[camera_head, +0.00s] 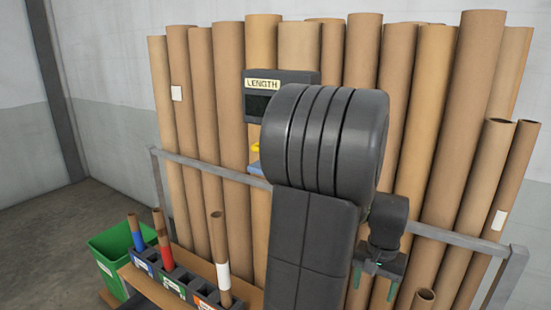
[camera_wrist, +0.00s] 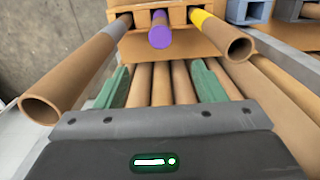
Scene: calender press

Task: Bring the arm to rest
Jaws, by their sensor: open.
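My gripper (camera_head: 378,275) is at the right of centre in the head view, beyond my dark arm, in front of the tall cardboard tubes. In the wrist view my gripper (camera_wrist: 162,84) shows two green fingers set wide apart with nothing held between them. Tubes lie behind that gap in the picture. My arm covers the middle of the tube rack in the head view.
Tall cardboard tubes (camera_head: 262,140) stand behind a grey rail (camera_head: 195,166). A LENGTH box (camera_head: 262,84) hangs before them. A green bin (camera_head: 112,250) and banded tubes (camera_head: 223,273) in slots stand lower left.

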